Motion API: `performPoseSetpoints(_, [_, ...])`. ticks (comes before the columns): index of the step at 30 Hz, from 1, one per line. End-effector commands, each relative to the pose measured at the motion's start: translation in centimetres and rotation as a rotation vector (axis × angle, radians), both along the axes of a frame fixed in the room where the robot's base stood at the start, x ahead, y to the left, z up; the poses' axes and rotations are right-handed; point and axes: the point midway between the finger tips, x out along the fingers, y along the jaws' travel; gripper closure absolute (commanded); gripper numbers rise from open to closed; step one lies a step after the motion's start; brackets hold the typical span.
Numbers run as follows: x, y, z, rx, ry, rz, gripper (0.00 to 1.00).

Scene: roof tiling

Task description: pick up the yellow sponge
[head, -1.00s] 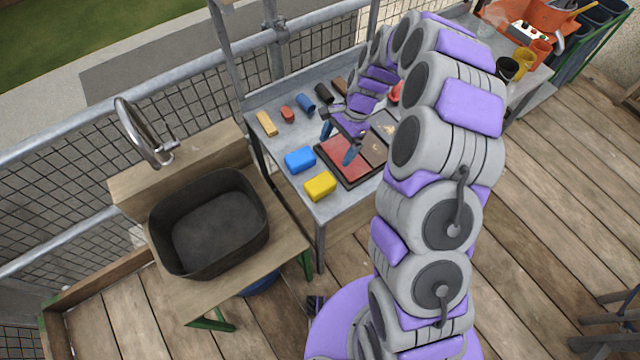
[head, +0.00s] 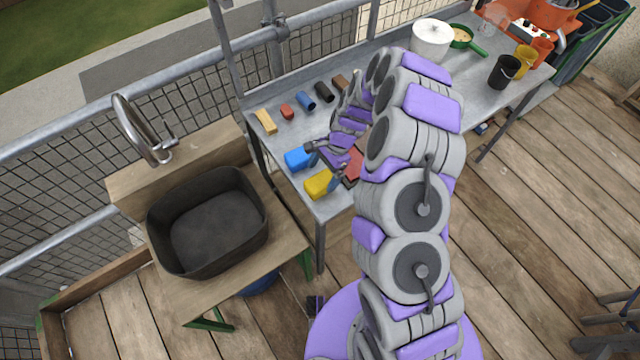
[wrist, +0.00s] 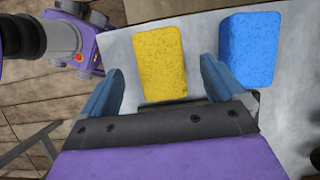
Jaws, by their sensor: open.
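The yellow sponge (head: 318,184) lies on the metal table (head: 285,187) near its front left corner. It also shows in the wrist view (wrist: 161,63), just ahead of the space between my two fingers. My gripper (head: 322,162) is open and empty, close to the sponge and partly over it in the head view. The wrist view shows my blue fingers (wrist: 160,88) spread wide, one to each side of the sponge's near part. The blue sponge (wrist: 249,48) lies to the right, outside the right finger; in the head view (head: 298,158) it is behind the yellow one.
Several small blocks (head: 305,100) line the table's back edge. A dark basin (head: 210,222) with a tap (head: 140,130) stands left. A white pot (head: 431,40), green pan (head: 462,36) and black cup (head: 504,71) stand at the table's far right.

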Motion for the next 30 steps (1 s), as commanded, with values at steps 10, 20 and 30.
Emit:
performPoseSetpoints(10, [-0.8, 1.2, -4.1, -0.001, 0.002, 0.000, 0.04])
performPoseSetpoints(20, [-1.0, 1.4, -4.8, -0.001, 0.000, -0.001, 0.04])
performPoseSetpoints(30, [-0.9, 1.4, -5.0, 0.000, 0.000, -0.001, 0.04])
